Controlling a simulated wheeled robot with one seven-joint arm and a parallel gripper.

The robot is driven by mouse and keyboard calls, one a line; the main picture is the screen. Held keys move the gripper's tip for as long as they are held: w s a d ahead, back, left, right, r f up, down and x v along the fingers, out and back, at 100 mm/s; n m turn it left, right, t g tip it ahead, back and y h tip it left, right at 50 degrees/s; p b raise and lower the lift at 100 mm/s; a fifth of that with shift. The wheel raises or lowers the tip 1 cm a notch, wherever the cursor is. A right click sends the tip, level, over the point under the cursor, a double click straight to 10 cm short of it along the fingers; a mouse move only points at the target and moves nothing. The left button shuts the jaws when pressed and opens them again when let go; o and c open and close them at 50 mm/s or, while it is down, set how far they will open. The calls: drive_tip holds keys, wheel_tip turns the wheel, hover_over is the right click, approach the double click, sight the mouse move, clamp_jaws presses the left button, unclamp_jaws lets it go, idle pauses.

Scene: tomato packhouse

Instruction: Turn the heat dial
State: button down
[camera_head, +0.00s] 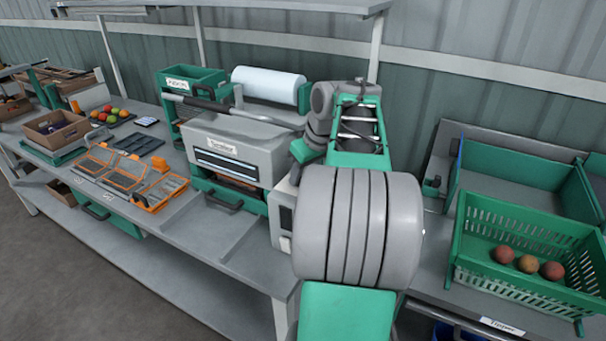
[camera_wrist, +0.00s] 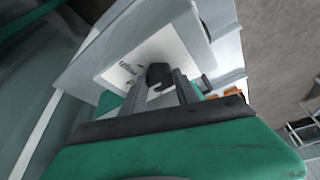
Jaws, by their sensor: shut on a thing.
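The heat dial (camera_wrist: 158,74) is a small black knob on a white panel (camera_wrist: 125,72) in the wrist view. Dark lettering is printed on the panel beside it, tilted and too small to read surely. My gripper (camera_wrist: 161,84) has one finger on each side of the dial and is shut on it. The fingers hide part of the knob, so its setting cannot be told. In the head view the grey sealing machine (camera_head: 235,145) stands on the bench, left of my arm. My arm hides the dial and my gripper there.
A white film roll (camera_head: 268,84) lies behind the machine. Orange-framed trays (camera_head: 128,172) and a cardboard box (camera_head: 57,130) are on the bench to the left. A green crate (camera_head: 520,245) with several tomatoes stands at right. The bench front left of the machine has some bare room.

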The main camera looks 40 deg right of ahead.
drive_tip(key=c, duration=0.9)
unclamp_jaws()
drive_tip(key=p+v, duration=0.1)
drive_tip(key=v, duration=0.6)
drive_tip(key=shift+s+r+p, duration=0.15)
drive_tip(key=shift+r+p, duration=0.2)
drive_tip(key=shift+r, duration=0.05)
drive_tip(key=w+a+f, duration=0.1)
drive_tip(key=a+f, duration=0.2)
drive_tip(key=a, duration=0.9)
drive_tip(key=a+f, duration=0.3)
drive_tip(key=a, duration=0.9)
drive_tip(key=shift+n+g, duration=0.4)
drive_tip(key=shift+g, duration=0.2)
drive_tip(key=s+a+f, duration=0.8)
drive_tip(key=shift+s+f, duration=0.25)
